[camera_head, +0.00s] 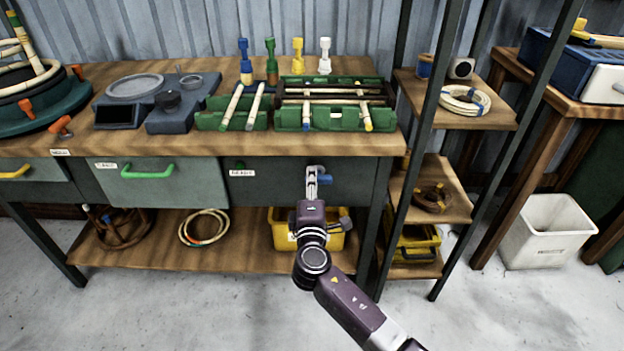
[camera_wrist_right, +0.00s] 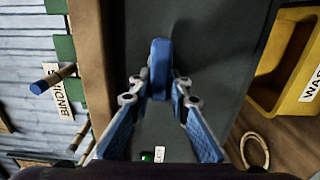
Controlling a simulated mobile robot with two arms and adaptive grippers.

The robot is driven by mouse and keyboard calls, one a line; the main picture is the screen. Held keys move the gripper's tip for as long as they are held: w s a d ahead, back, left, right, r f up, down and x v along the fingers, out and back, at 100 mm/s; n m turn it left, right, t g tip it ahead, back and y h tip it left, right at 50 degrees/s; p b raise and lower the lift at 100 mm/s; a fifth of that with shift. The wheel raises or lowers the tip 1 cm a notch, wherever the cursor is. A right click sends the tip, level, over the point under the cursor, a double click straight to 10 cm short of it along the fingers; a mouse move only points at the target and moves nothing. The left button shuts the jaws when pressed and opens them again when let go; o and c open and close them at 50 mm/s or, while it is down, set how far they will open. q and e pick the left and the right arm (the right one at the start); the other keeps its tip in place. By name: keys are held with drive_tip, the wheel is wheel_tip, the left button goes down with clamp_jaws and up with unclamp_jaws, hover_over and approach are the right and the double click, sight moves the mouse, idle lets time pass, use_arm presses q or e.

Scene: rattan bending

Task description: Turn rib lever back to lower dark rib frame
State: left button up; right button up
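A round bending jig with a dark green base (camera_head: 40,122) stands at the left end of the bench, partly cut off by the picture edge. Orange levers show around it, one at its front right (camera_head: 60,125). Dark curved rings (camera_head: 22,78) and a pale rod sit on the jig; I cannot tell which part is the rib frame. My right gripper (camera_head: 317,178) is far right of the jig, in front of the bench's dark drawer. In the wrist view its fingers stand apart on either side of a blue handle (camera_wrist_right: 160,66); contact is unclear. My left gripper is out of view.
Green trays (camera_head: 232,121) with rods and a grey tool station (camera_head: 155,105) crowd the bench top (camera_head: 300,145). A yellow bin (camera_head: 280,236) and coils lie on the lower shelf. A shelf rack (camera_head: 455,115) stands at the right. The floor in front is clear.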

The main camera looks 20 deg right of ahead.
drive_tip(key=o, duration=0.4)
drive_tip(key=shift+c, duration=0.2)
drive_tip(key=v, duration=1.2)
drive_tip(key=shift+f, duration=0.1)
